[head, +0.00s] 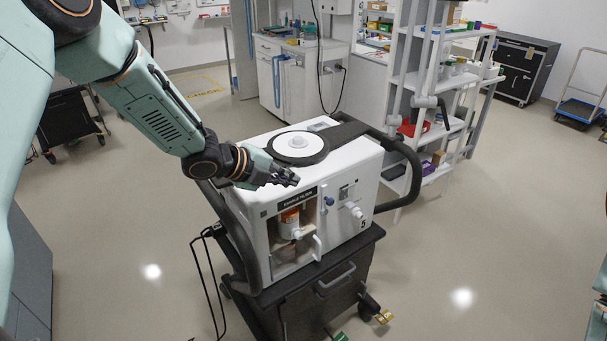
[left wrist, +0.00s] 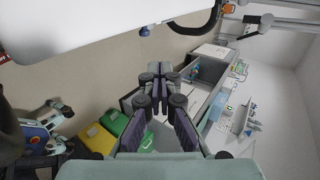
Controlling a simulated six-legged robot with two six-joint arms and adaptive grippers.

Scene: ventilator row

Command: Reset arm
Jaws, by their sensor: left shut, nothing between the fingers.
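My left arm comes in from the upper left of the head view. Its gripper (head: 290,179) is at the top front edge of the white ventilator (head: 345,205), in front of the round white disc with a dark rim (head: 298,148). I cannot tell whether it touches the casing. In the left wrist view the gripper (left wrist: 163,75) has its fingertips together with nothing between them. A white casing (left wrist: 80,25) fills the upper left there.
The ventilator stands on a dark wheeled cart (head: 320,295) with black side handles (head: 405,175). A white shelf unit (head: 440,90) stands behind it at the right, and a white cabinet (head: 285,85) at the back. The floor at right (head: 500,220) is clear.

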